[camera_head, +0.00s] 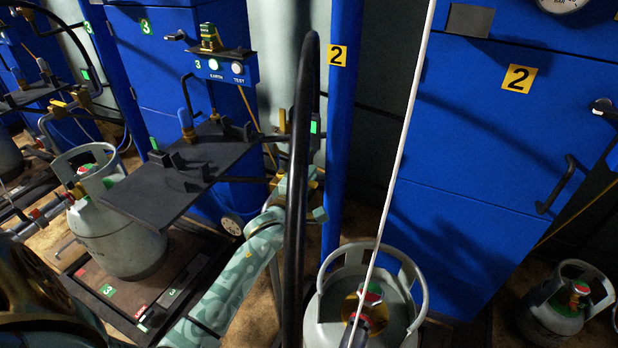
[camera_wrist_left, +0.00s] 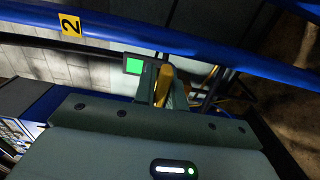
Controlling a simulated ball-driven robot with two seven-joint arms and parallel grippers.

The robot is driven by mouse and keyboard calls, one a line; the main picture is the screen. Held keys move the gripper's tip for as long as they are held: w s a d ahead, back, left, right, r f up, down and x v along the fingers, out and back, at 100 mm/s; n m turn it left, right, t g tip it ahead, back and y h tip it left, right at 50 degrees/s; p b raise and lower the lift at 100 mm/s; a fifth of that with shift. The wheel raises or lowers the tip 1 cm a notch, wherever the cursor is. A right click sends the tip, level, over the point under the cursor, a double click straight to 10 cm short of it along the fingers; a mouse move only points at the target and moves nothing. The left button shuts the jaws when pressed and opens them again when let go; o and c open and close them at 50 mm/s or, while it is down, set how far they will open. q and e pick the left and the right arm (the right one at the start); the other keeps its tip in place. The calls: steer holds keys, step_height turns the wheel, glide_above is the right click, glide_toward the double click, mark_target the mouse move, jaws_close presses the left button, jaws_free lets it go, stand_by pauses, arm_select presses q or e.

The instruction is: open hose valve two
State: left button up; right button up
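A blue post with a yellow number 2 label (camera_head: 337,56) stands near the middle of the head view. Beside it, a small green indicator (camera_head: 315,127) sits near brass fittings, partly behind a thick black hose (camera_head: 301,120). In the left wrist view, the green indicator (camera_wrist_left: 134,66) is next to a yellow valve handle (camera_wrist_left: 164,84). My left gripper (camera_head: 299,187) is just below these fittings, partly hidden by the hose. My right gripper is not visible.
A grey gas cylinder (camera_head: 325,315) stands at the bottom centre, with a thin white line crossing in front. A dark shelf (camera_head: 150,197) and another cylinder (camera_head: 118,240) are at left. A blue cabinet (camera_head: 470,150) labelled 2 fills the right. Another cylinder (camera_head: 548,315) stands at lower right.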

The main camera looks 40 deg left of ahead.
arm_select(q)
jaws_close()
steer(key=m+h+p, duration=0.1)
steer(key=s+h+p, duration=0.1)
steer(key=m+h+p, duration=0.1)
steer(key=h+p, duration=0.1)
steer(key=shift+s+d+r+m, duration=0.2)
steer(key=shift+d+r+m, duration=0.05)
steer(key=shift+r+m, duration=0.05)
steer(key=shift+s+d+f+h, duration=0.1)
steer(key=shift+f+h, duration=0.2)
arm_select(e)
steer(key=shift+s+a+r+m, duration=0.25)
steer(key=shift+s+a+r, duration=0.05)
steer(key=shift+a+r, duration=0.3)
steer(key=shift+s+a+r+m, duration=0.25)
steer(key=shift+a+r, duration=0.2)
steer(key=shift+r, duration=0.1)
arm_select(q)
steer(key=o, duration=0.5)
jaws_free()
steer(key=shift+o, duration=0.2)
